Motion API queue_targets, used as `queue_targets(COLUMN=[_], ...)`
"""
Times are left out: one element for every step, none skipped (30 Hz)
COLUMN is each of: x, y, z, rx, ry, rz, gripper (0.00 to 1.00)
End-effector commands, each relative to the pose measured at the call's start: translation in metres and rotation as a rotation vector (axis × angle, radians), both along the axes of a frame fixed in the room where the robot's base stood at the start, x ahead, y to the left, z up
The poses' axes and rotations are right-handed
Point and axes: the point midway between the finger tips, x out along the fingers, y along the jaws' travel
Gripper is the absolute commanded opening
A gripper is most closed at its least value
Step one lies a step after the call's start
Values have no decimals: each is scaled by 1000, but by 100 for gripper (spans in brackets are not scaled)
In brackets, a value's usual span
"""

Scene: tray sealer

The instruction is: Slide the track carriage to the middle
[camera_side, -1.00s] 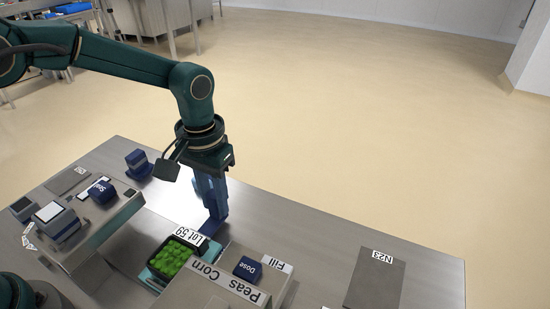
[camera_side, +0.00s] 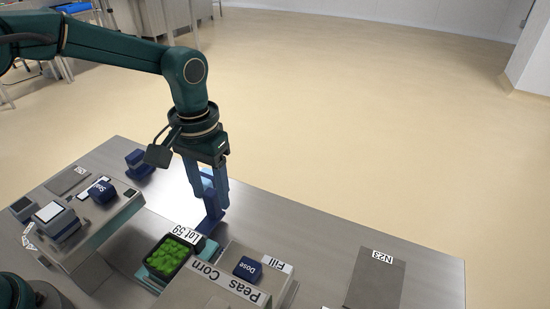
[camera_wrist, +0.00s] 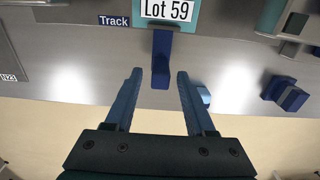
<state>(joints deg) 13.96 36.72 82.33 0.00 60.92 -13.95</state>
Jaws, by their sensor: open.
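The track carriage (camera_side: 208,250) is a teal block holding a black tray of green peas (camera_side: 167,258) with a "Lot 59" label (camera_side: 184,234). It sits between the two grey machine housings. Its blue upright handle (camera_wrist: 162,60) sticks out toward my gripper, and it also shows in the side view (camera_side: 211,222). My gripper (camera_wrist: 159,76) is open, with one finger on each side of the handle's line and a visible gap to both. In the side view my gripper (camera_side: 212,200) is at the handle; contact there is unclear.
A "Track" label (camera_wrist: 114,21) is beside the carriage. The housing with a blue "Dose" block (camera_side: 247,268) stands to the right, the one with a blue "Seal"-like block (camera_side: 102,191) to the left. An "N23" plate (camera_side: 376,280) lies far right.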

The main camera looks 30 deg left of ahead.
Motion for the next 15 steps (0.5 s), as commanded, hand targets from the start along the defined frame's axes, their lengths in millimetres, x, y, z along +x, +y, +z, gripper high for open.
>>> queue_targets(x=[0,1,1,1,1,1,1,0,1,1,1,1,1,1,0], y=[0,0,0,0,0,0,0,0,0,0,0,0,0,0,0], z=[6,9,12,15,18,22,25,28,31,34,37,41,43,45,48], rx=[-1,-1,-1,-1,-1,-1,-1,-1,-1,-1,-1,-1,-1,-1,0], ry=[-3,-3,-3,-3,-4,-3,-4,-3,-3,-3,-2,-3,-3,-3,-2], rz=[0,0,0,0,0,0,0,0,0,0,0,0,0,0,0], gripper=[55,55,55,55,55,55,55,55,55,55,55,55,55,55,55])
